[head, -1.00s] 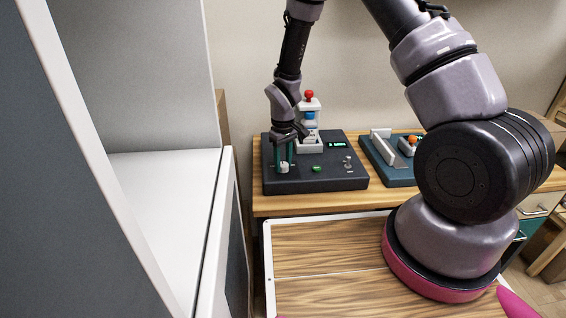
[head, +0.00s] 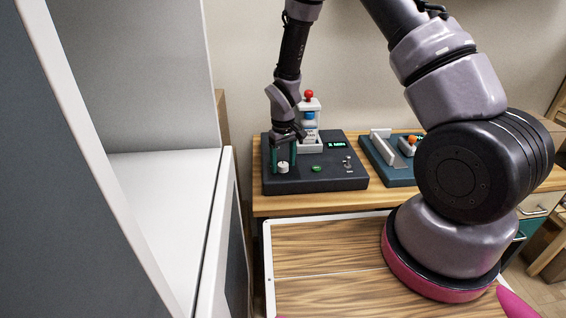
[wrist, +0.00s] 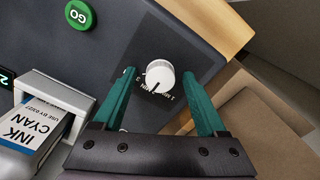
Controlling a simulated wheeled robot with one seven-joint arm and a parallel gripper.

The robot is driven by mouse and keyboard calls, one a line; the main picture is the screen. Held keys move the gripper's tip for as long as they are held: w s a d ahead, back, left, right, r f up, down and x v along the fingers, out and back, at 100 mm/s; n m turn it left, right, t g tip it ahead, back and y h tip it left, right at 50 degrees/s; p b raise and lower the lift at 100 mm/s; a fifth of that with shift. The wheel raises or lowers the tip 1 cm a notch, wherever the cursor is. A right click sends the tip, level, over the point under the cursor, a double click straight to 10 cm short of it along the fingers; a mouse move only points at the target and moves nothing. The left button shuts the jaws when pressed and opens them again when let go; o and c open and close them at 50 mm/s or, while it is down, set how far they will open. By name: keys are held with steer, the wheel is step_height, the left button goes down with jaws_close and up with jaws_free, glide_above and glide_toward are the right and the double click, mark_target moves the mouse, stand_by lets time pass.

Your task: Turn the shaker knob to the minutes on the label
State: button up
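The white shaker knob (wrist: 160,75) stands on a dark dial plate, with a dark pointer line toward the printed scale; in the head view it is the small white cylinder (head: 283,168) at the device's front left. The scale is partly legible, with "2" and "1" showing. My gripper (wrist: 158,72) is open, its green fingers on either side of the knob with gaps; the head view also shows the gripper (head: 285,162) over it. The white bottle (head: 310,128) stands in the shaker behind. Its label (wrist: 37,122) reads "INK CYAN" and a use-by line; no minutes are legible.
The dark device (head: 335,181) carries a green GO button (wrist: 80,14), a small lit display (head: 337,145) and a toggle. A red ball (head: 309,94) tops the shaker's white column. A blue-grey fixture (head: 380,170) is to the right. A white cabinet (head: 165,190) is at left.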

step_height(320, 180, up, 11)
stand_by(0.7)
step_height(320, 180, up, 11)
steer(key=m+t, duration=0.1)
steer(key=m, duration=0.1)
glide_above(283, 164)
steer(key=s+d, duration=0.1)
steer(key=d, duration=0.4)
steer(key=s+d+r+m+t+y, duration=0.1)
steer(key=s+d+r+m+t, duration=0.25)
steer(key=r, duration=0.65)
steer(key=s+d+r+m+t, duration=0.1)
steer(key=s+d+r+m, duration=0.1)
steer(key=s+d+r, duration=0.2)
steer(key=s+d+r+m+t+y, duration=0.1)
steer(key=s+d+r, duration=0.4)
steer(key=s, duration=0.7)
step_height(283, 164, up, 3)
steer(key=shift+s+f+m+t, duration=0.1)
steer(key=shift+s+m+t, duration=0.2)
steer(key=shift+m, duration=0.45)
steer(key=shift+w+d, duration=0.1)
